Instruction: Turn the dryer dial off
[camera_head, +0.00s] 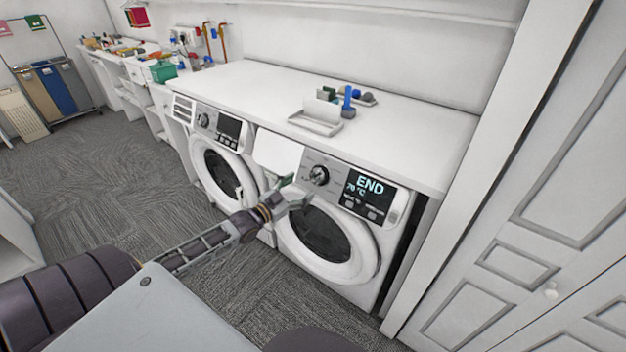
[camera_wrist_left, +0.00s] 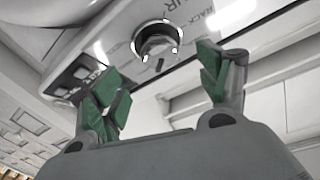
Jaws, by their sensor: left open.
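The dryer (camera_head: 345,215) is the right one of two white front-loading machines under a white counter. Its round dial (camera_head: 318,176) sits left of a dark display (camera_head: 366,193) that reads END and 70 °C. My left gripper (camera_head: 290,192) is open, just left of and below the dial in the head view, apart from it. In the left wrist view, the dial (camera_wrist_left: 157,43) lies beyond and between the green-padded fingers of the left gripper (camera_wrist_left: 165,88), with nothing between them. My right gripper is not in view.
The second machine (camera_head: 222,165) stands to the left. A white tray (camera_head: 316,120) and small items lie on the counter (camera_head: 265,85). White panelled doors (camera_head: 530,230) close off the right side. Carpeted floor (camera_head: 100,170) is clear at left.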

